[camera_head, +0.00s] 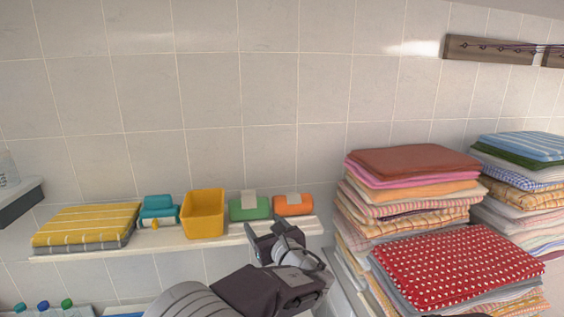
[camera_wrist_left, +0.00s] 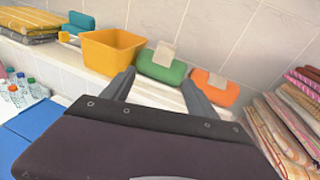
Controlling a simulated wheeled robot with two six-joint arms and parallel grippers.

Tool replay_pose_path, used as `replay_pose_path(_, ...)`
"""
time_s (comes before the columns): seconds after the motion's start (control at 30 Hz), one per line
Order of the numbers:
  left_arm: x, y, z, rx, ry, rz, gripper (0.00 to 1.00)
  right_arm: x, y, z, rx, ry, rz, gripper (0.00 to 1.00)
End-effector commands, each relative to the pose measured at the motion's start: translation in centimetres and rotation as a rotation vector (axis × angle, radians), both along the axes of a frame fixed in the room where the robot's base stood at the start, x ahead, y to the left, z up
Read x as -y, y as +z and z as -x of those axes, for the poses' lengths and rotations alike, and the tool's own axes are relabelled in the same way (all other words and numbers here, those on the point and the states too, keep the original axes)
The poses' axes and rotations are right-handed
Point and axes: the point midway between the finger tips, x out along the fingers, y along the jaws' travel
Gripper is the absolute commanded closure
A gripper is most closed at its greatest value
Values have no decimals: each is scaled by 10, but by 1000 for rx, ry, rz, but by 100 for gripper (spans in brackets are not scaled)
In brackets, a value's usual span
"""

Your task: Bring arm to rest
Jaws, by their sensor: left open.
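My left gripper (camera_head: 265,229) reaches up from the bottom middle of the head view, near the right part of a wall shelf (camera_head: 160,244). Its two grey fingers stand apart with nothing between them, as the left wrist view (camera_wrist_left: 157,80) also shows. A green packet (camera_head: 249,208) and an orange packet (camera_head: 293,205) lie on the shelf just beyond the fingers. My right gripper does not show.
A yellow bin (camera_head: 203,214), teal packs (camera_head: 159,207) and folded yellow striped towels (camera_head: 86,226) share the shelf. Tall towel stacks (camera_head: 412,162) stand at the right. Bottles (camera_wrist_left: 20,90) stand lower left. A hook rail (camera_head: 489,48) is high on the wall.

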Motion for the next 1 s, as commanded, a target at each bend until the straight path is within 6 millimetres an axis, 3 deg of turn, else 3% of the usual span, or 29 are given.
replay_pose_path(0.17, -83, -40, 12, -61, 172, 77, 33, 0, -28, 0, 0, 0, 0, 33)
replay_pose_path(0.27, -141, -82, 36, -127, 316, 190, 33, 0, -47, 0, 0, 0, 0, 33)
replay_pose_path(0.37, -197, -140, 81, -193, 509, 387, 33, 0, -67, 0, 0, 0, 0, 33)
replay_pose_path(0.4, -214, -165, 104, -213, 597, 487, 33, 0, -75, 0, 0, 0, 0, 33)
replay_pose_path(0.5, -237, -231, 169, -233, 844, 779, 33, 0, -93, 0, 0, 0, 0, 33)
replay_pose_path(0.6, -229, -292, 237, -184, 1147, 1136, 33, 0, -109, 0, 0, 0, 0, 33)
replay_pose_path(0.7, -191, -334, 290, -49, 1492, 1508, 33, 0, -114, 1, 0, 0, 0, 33)
replay_pose_path(0.73, -178, -339, 300, -2, 1582, 1595, 33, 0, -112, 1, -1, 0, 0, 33)
replay_pose_path(0.8, -152, -349, 314, 111, 1769, 1753, 33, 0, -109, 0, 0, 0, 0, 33)
replay_pose_path(0.87, -138, -354, 316, 219, 1894, 1856, 33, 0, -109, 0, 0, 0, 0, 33)
replay_pose_path(1.0, -131, -354, 303, 377, 1985, 1972, 33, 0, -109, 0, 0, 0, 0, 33)
